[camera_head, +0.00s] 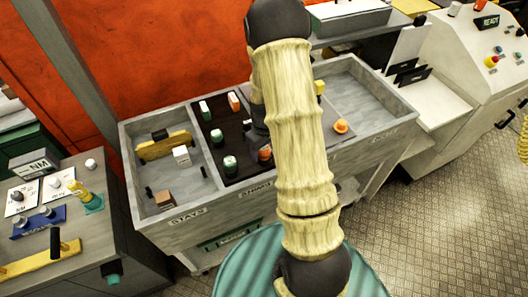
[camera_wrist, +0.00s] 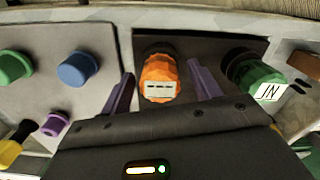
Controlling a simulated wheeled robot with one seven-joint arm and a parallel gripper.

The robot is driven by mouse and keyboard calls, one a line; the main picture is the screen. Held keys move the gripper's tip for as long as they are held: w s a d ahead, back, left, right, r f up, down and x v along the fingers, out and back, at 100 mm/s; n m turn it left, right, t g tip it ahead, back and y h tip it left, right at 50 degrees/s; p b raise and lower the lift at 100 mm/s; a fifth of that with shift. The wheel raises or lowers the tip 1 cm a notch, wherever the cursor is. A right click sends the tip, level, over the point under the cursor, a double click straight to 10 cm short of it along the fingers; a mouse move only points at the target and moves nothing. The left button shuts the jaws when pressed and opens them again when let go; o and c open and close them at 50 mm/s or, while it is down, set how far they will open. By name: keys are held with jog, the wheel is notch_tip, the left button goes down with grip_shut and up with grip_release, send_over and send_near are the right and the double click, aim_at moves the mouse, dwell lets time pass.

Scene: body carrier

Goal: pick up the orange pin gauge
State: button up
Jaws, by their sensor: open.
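The orange pin gauge (camera_wrist: 159,78) shows in the wrist view as a faceted orange cylinder with a pale label on its face. It stands between the two purple fingers of my open gripper (camera_wrist: 161,74), with a visible gap on each side. In the head view, an orange piece (camera_head: 265,153) on the dark panel beside my arm looks like the same gauge. My arm hides part of it and most of my gripper there.
Blue (camera_wrist: 77,68) and purple (camera_wrist: 54,123) pieces lie to the left. The grey tray cart (camera_head: 190,219) also holds a white block (camera_head: 181,156) and another orange piece (camera_head: 340,126).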

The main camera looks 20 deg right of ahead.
grip_shut()
notch_tip(320, 180, up, 10)
jog(key=shift+r+b, duration=0.1)
jog(key=shift+b, duration=1.15)
